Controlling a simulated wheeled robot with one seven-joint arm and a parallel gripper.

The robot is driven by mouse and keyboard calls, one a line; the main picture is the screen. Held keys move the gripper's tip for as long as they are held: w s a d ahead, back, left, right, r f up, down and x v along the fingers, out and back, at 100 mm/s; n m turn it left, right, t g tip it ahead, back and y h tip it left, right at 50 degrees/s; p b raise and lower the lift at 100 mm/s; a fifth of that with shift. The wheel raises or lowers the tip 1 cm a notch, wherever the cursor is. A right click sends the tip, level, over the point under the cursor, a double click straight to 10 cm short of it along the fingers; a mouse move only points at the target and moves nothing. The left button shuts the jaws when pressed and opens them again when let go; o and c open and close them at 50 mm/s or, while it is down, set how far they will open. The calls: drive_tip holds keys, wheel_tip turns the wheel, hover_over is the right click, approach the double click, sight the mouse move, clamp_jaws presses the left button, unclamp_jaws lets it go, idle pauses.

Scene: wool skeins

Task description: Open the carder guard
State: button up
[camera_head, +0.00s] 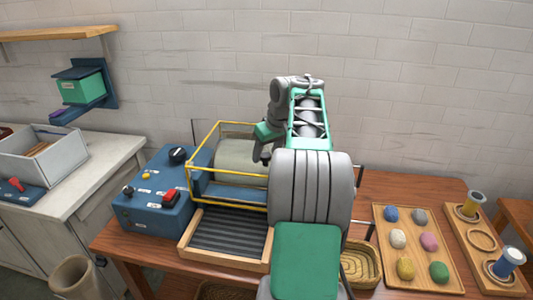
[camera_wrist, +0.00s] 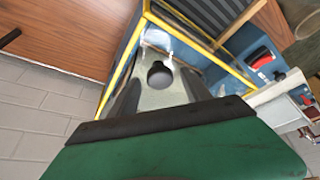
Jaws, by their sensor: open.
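The carder guard is a clear box with a yellow frame (camera_head: 228,173) over the pale drum (camera_head: 240,152) of the blue carder; it appears lowered over the drum. My gripper (camera_head: 263,153) is at the guard's right side, partly hidden by my arm. In the wrist view the yellow frame (camera_wrist: 122,75) runs close past my gripper (camera_wrist: 160,82). The fingers are apart, with a dark round knob (camera_wrist: 158,74) showing between them. I cannot tell whether they touch it.
A blue control box (camera_head: 155,205) with knobs and a red switch stands left of the carder. A ribbed feed tray (camera_head: 228,230) lies in front. A wooden board (camera_head: 416,270) with several coloured wool balls and a rack with spools (camera_head: 483,240) are at right. The wall is behind.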

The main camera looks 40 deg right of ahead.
drive_tip(key=shift+c, duration=0.2)
clamp_jaws()
idle(0.3)
idle(0.8)
